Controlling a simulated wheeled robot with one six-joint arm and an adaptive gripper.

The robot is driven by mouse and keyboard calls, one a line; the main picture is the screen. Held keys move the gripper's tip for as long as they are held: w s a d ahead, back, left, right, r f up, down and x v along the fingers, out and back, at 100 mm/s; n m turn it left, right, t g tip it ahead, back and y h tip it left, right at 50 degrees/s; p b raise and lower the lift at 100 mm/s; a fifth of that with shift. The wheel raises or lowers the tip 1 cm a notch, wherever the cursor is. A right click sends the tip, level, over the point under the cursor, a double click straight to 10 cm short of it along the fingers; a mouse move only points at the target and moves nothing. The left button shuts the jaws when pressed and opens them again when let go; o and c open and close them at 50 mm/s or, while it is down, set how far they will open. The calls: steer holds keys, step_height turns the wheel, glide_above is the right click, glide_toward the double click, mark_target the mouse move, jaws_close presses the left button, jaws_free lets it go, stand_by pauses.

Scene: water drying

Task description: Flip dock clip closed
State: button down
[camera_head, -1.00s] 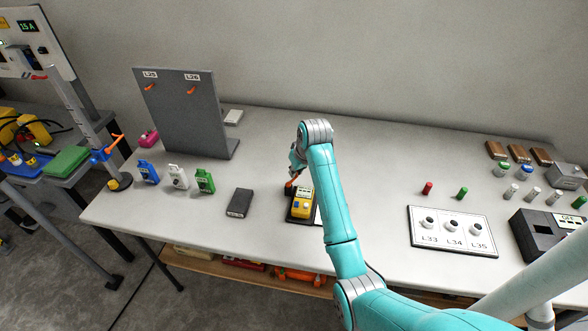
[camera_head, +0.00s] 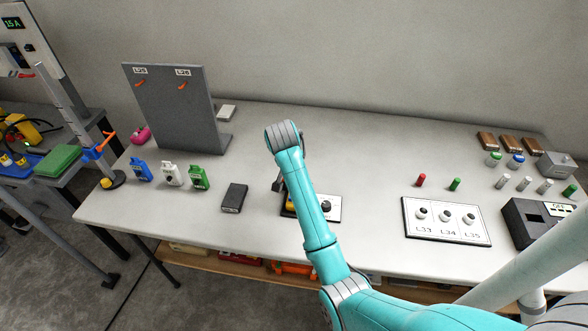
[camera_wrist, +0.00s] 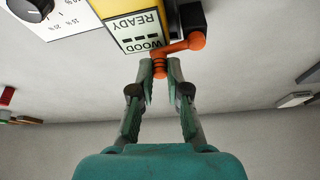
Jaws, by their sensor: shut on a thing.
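The dock clip is an orange lever (camera_wrist: 186,45) in the wrist view, running from a black block (camera_wrist: 193,17) to a ribbed end between my fingertips. My gripper (camera_wrist: 160,70) is shut on that end. Beside the clip is a yellow meter (camera_wrist: 88,5), its display (camera_wrist: 135,30) reading "WOOD" and "READY", upside down in this view.
A white panel with a black knob (camera_head: 326,206) lies right of the dock. A dark flat box (camera_head: 234,197) lies to its left. A grey upright board (camera_head: 178,115) stands behind left. The white L33–L35 panel (camera_head: 447,236) lies farther right. The bench behind my arm is clear.

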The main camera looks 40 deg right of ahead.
steer(key=shift+s+a+m+g, duration=0.15)
steer(key=shift+m+g, duration=0.05)
steer(key=shift+m, duration=0.35)
steer(key=shift+s+a+m+g, duration=0.1)
steer(key=shift+a+m+g, duration=0.1)
steer(key=shift+m, duration=0.35)
steer(key=c, duration=1.2)
jaws_free()
steer(key=shift+o, duration=0.2)
